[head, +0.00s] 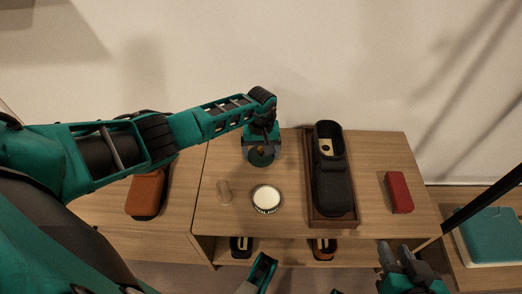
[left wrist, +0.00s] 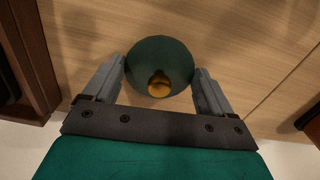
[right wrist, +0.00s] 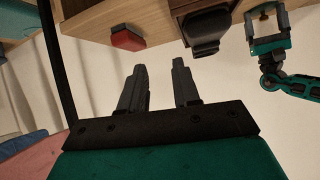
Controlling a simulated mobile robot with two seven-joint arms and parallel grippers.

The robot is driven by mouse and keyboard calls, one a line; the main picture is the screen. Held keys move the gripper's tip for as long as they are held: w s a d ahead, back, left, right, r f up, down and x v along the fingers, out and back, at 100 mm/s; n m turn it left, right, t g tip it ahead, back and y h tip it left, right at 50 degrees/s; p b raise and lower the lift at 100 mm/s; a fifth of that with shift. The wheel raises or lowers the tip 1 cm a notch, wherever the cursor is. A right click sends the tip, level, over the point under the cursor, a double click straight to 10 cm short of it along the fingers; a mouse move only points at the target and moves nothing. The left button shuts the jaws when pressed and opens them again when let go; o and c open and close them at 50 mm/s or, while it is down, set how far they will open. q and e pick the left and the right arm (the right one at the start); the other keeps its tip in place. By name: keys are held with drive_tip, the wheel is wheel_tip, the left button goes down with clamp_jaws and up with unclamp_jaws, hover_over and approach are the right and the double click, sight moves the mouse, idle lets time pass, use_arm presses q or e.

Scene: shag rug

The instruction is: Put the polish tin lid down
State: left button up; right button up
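The polish tin lid (head: 262,158) is a dark green disc with a brass-coloured knob. In the left wrist view the lid (left wrist: 160,55) sits between the fingers, which meet its two sides. My left gripper (head: 262,150) is shut on it, at the back of the wooden table; I cannot tell whether the lid touches the tabletop. The open polish tin (head: 266,198), round with a pale top, stands nearer the front. My right gripper (head: 396,250) is open and empty, off the table's front edge; its fingers also show in the right wrist view (right wrist: 160,85).
A brown tray (head: 310,190) holding a long black case (head: 331,185) stands right of the tin. A red box (head: 398,192) is at the right. An orange-brown item (head: 146,192) lies further left. Brushes (head: 323,248) are on the lower shelf.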

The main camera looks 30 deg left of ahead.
use_arm(q)
drive_tip(key=shift+o, duration=1.3)
drive_tip(key=shift+r, duration=0.1)
